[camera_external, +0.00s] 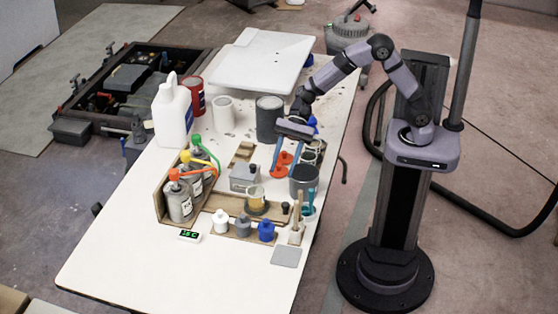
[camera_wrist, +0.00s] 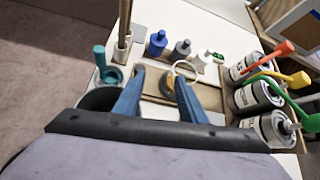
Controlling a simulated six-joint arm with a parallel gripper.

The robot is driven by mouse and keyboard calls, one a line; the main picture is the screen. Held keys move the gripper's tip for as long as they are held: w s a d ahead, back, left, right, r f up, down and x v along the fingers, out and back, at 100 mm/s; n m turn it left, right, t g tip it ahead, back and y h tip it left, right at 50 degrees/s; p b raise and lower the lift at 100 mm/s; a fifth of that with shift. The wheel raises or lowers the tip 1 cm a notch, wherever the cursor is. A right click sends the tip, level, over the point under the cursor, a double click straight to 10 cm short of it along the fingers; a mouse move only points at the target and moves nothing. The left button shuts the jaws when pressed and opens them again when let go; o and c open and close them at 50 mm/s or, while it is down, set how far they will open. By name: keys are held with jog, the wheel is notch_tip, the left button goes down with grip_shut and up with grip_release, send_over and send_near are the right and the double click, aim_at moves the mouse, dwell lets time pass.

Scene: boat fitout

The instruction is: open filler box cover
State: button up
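The grey box with a small black knob on its lid (camera_external: 243,178), which looks like the filler box, sits on the wooden organizer in the external view. Its lid looks shut. My gripper (camera_external: 281,170) hangs above the organizer, just right of the box and apart from it. In the wrist view my gripper (camera_wrist: 160,75) has its two blue fingers spread wide with nothing held between them. The amber cup (camera_wrist: 172,81) shows beyond and between the fingers. I cannot make out the grey box in the wrist view.
Several bottles with coloured spouts (camera_external: 180,200) stand left of the box. The amber cup (camera_external: 256,199) is in front of it, and a dark grey pot (camera_external: 303,180) is right of it. Small bottles (camera_external: 243,226) line the front. The table's front left (camera_external: 130,250) is clear.

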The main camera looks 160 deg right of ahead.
aim_at(253, 165)
jog(key=s+d+f+m+t+h+b, duration=0.1)
jog(key=s+d+f+m+t+h, duration=0.1)
jog(key=s+d+m+h, duration=0.55)
jog(key=shift+w+d+f+n+y+p, duration=0.1)
jog(key=shift+w+d+f+n+y, duration=0.15)
jog(key=shift+w+d+f+y, duration=0.35)
jog(key=shift+w+d+f+n+y+p, duration=0.15)
jog(key=shift+w+d+f+n+y, duration=0.1)
jog(key=shift+w+d+f+y, duration=0.4)
jog(key=shift+w+d+f+n+y+p, duration=0.1)
jog(key=shift+w+d+f+n+y, duration=0.15)
jog(key=shift+w+d+y, duration=0.4)
jog(key=shift+w, duration=0.25)
grip_shut()
